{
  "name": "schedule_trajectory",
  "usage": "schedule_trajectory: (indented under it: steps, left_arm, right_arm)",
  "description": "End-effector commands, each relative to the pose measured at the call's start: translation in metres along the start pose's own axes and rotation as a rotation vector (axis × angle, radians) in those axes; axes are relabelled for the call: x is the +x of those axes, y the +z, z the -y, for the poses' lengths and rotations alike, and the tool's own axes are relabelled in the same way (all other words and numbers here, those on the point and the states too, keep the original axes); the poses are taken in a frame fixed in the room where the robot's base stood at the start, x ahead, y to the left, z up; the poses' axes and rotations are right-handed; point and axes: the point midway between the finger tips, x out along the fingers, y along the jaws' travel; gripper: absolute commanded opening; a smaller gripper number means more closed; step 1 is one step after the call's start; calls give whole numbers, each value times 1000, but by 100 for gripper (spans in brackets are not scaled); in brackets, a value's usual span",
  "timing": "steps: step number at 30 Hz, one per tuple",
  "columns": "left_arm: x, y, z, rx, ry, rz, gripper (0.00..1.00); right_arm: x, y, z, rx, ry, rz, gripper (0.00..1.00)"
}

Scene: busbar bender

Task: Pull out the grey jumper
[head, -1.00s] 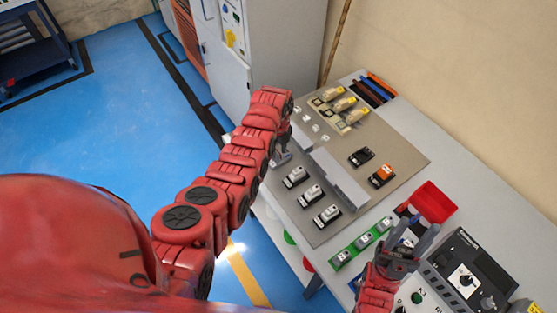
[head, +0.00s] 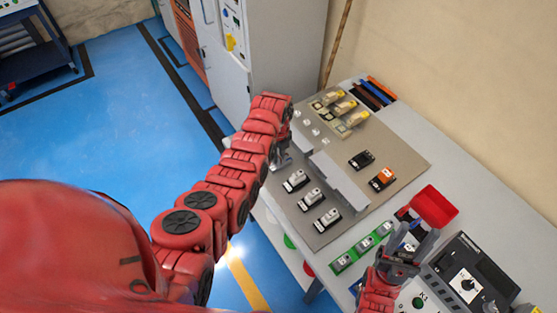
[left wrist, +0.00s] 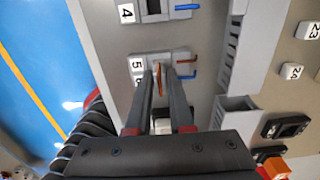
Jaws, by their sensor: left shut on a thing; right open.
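My left gripper (left wrist: 164,72) is shut on a small piece at a pale terminal block (left wrist: 137,64) marked 5 in the left wrist view. An orange-brown strip (left wrist: 159,82) shows between the fingers. The fingers hide most of what they hold, so I cannot make out the grey jumper for certain. Blue and orange wire ends (left wrist: 187,60) stick out right of the block. In the head view, my left gripper (head: 284,158) is at the left edge of the beige panel, partly hidden by its arm. My right gripper (head: 402,243) is open and empty above the bench's near end.
The beige panel (head: 405,155) carries several switches and a raised grey duct (head: 338,180), which stands close right of the left fingers (left wrist: 228,60). A red tray (head: 434,206), a green strip (head: 345,262) and a black device (head: 475,270) lie near the right gripper.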

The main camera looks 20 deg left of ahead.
Motion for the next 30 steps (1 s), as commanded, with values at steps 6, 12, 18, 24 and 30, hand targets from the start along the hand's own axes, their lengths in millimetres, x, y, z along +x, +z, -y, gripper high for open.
schedule_trajectory:
  steps: [6, 12, 18, 24, 30]
  left_arm:
    - [-1, 0, 0, 0, 0, 0, 0]
    - [-7, 0, 0, 0, -2, 1, 0]
    - [-14, 0, 0, 0, -2, 1, 0]
    - [-20, 0, 0, 0, 0, 0, 0]
    - [-25, 0, 0, 0, 1, -1, 0]
  right_arm:
    - [1, 0, 0, 0, 0, 0, 50]
    - [4, -1, 0, 0, 0, 0, 50]
    - [9, -2, 0, 0, 0, 0, 50]
    - [13, -2, -1, 0, 0, 0, 50]
    - [16, -3, -1, 0, 0, 0, 50]
